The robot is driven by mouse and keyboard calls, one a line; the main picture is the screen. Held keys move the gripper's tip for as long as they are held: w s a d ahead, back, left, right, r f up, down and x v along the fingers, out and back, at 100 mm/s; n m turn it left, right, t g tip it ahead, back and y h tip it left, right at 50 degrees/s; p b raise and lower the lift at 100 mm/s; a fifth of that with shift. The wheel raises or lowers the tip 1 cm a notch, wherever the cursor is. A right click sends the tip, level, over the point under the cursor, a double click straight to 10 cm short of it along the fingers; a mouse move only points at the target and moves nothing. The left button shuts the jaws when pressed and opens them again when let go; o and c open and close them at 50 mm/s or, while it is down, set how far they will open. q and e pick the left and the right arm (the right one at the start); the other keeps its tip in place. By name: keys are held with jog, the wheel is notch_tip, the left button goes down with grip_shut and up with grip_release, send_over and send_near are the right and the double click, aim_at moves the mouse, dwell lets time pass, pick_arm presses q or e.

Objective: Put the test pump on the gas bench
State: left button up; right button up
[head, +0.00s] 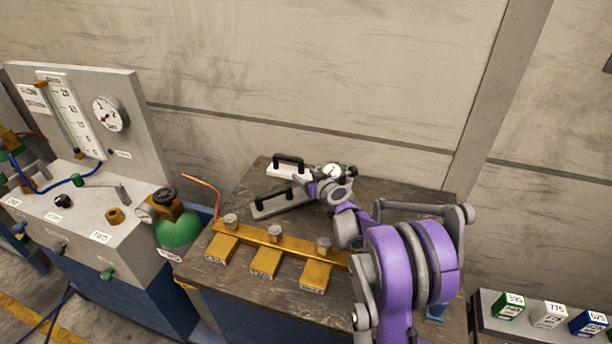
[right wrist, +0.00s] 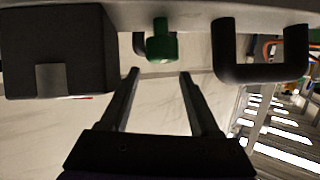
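Two flat devices with black handles lie at the back of the dark wooden table (head: 225,278): a white one (head: 299,171) and a grey one (head: 275,207). A round dial shows at the right end of the white one; I cannot tell which is the test pump. My right gripper (head: 310,188) is over their right ends and hides part of them. In the right wrist view its fingers (right wrist: 158,73) are apart, with a green knob (right wrist: 161,42) just beyond the gap. A black handle (right wrist: 262,70) is beside it. My left gripper is out of view.
A bench with a gauge panel (head: 140,120) stands at left; a green cylinder (head: 180,231) is at its right side. A brass manifold (head: 262,239) lies across the table's front. Labelled blocks (head: 549,315) stand at lower right. A wall closes the back.

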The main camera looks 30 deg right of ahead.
jog(key=shift+r, duration=0.55)
jog(key=d+v, duration=0.1)
jog(key=v, duration=1.1)
jog(key=s+a+f+n+g+y, duration=0.15)
jog(key=s+a, duration=0.25)
jog(key=a, duration=0.5)
jog(key=s+a+g+y, duration=0.25)
jog(key=s+a, duration=0.25)
jog(key=a, duration=0.5)
jog(key=s+a+f+g+h, duration=0.1)
jog(key=s+a+f+g, duration=0.1)
jog(key=s, duration=0.7)
jog(key=s+a+f+g+h, duration=0.2)
jog(key=s+a+f+g, duration=0.1)
jog(key=s, duration=0.6)
jog(key=shift+f+m, duration=0.35)
jog(key=shift+f, duration=0.35)
